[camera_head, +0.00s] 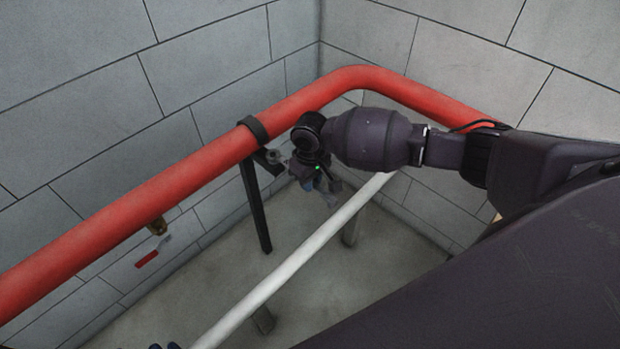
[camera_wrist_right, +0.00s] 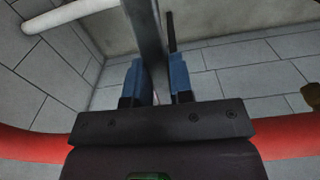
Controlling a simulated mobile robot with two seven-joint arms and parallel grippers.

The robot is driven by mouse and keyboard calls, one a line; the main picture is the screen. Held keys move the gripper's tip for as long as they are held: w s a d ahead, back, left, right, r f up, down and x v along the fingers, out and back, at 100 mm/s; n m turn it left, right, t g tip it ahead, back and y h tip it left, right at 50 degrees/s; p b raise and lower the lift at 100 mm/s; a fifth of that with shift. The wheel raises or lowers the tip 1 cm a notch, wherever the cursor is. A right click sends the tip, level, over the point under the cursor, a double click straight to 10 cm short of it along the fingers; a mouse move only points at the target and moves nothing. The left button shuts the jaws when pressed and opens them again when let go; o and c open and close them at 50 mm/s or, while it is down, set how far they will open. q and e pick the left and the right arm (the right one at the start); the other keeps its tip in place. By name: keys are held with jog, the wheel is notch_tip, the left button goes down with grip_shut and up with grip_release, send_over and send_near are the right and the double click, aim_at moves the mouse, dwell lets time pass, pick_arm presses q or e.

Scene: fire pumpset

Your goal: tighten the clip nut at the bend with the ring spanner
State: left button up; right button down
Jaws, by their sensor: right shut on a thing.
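The red pipe (camera_head: 190,180) runs along the walls and bends at the corner. A dark clip (camera_head: 254,128) wraps it left of the bend, with a small grey nut-like part (camera_head: 273,156) below. My right gripper (camera_head: 322,186) is beside the clip, to its right and below the pipe. In the right wrist view its blue fingers (camera_wrist_right: 156,80) are shut on a flat grey bar, apparently the ring spanner (camera_wrist_right: 144,35). The spanner's ring end is not clearly visible, so I cannot tell whether it touches the nut. Small dark-blue tips at the bottom edge may be my left gripper (camera_head: 164,346).
A black post (camera_head: 255,200) drops from the clip. A white pipe (camera_head: 290,266) crosses low in front on short supports. A brass fitting with a red-handled lever (camera_head: 148,259) hangs under the red pipe at left. Block walls close the corner behind.

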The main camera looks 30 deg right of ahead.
jog(key=shift+f, duration=0.55)
jog(key=shift+r, duration=0.1)
jog(key=w+a+m+p, duration=0.4)
jog(key=a+m+p, duration=0.2)
jog(key=a+m, duration=0.6)
jog(key=shift+a+p, duration=0.35)
jog(key=shift+a, duration=1.3)
dwell(0.8)
jog(key=shift+s+d, duration=0.3)
jog(key=shift+s, duration=0.05)
dwell(0.8)
